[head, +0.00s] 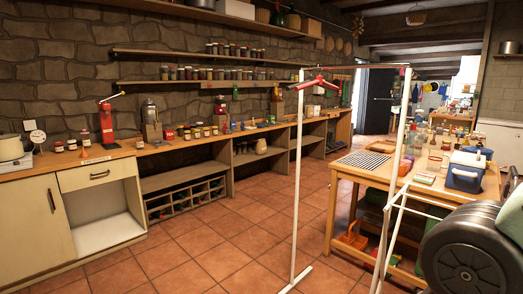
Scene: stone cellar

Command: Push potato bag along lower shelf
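I cannot make out a potato bag in the head view. Low shelving runs under the wall counter, with a mostly bare board (185,176) above a wooden grid of cubbies (186,199). Farther right, a pale rounded object (261,146), too small to identify, sits on a shelf under the counter. The wooden table at right has a lower shelf (405,272) holding an orange-red item (354,238) and green items, partly hidden by its legs. My gripper is not in view.
A thin white stand (297,180) with a red hanger (321,83) rises from the floor before the wooden table (345,172). Tiled floor (215,238) is open between counter and stand. Jars line the wall shelves (200,84). A blue and white cooler (466,171) stands on the table.

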